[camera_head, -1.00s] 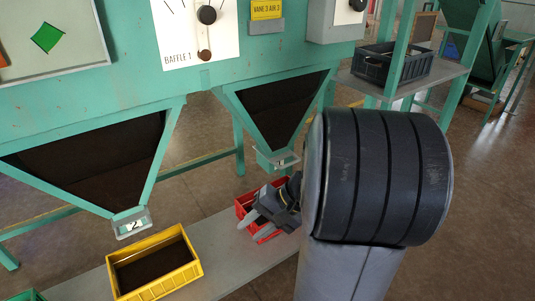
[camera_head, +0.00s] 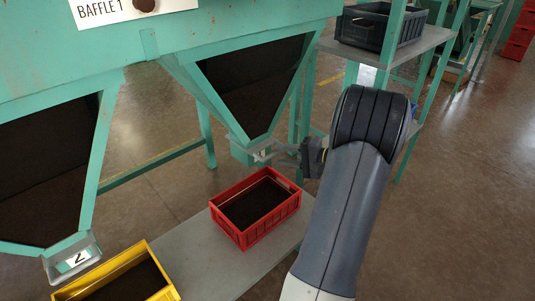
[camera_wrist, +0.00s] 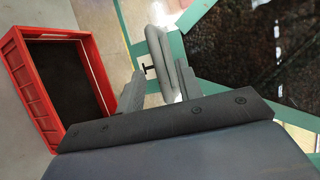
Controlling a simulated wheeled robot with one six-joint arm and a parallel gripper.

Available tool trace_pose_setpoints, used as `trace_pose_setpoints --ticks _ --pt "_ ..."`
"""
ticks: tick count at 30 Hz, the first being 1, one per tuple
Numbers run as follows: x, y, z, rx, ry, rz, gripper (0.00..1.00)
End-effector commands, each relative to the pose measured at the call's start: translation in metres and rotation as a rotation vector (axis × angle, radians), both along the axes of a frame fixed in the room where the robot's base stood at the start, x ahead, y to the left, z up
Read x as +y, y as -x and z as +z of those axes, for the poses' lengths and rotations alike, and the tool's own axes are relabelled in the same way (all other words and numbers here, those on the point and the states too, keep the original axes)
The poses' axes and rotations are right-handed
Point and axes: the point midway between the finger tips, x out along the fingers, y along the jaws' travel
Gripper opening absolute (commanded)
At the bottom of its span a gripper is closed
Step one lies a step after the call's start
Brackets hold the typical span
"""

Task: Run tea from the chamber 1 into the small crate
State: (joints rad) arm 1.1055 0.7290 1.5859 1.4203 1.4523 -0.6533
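The right-hand chamber (camera_head: 255,82) is a green funnel with a dark window, and in the wrist view its dark leafy contents (camera_wrist: 255,45) show behind glass. A small grey gate handle (camera_head: 262,150) sits at its bottom outlet; it also shows in the wrist view (camera_wrist: 164,60), with a number mark. My gripper (camera_head: 275,152) is open at this handle. In the wrist view its fingers (camera_wrist: 158,88) are spread with the handle just beyond or between them; contact is unclear. A red crate (camera_head: 237,238) stands on the bench below the outlet, holding dark material; it also shows in the wrist view (camera_wrist: 37,90).
A yellow crate (camera_head: 163,292) with dark contents stands at left under the outlet marked 2 (camera_head: 73,262). A black crate (camera_head: 372,36) sits on a shelf at the upper right. Bare grey bench (camera_head: 200,255) lies between the red and yellow crates.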

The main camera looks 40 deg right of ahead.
Motion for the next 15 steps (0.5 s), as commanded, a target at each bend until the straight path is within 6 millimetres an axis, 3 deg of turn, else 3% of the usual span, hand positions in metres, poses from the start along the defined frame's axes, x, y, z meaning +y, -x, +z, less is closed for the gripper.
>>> trace_pose_setpoints --ticks 6,15 --pt "0.019 -0.034 -0.008 0.001 0.0 0.004 0.34" --pt "0.026 -0.05 -0.011 0.001 0.0 0.0 0.34"
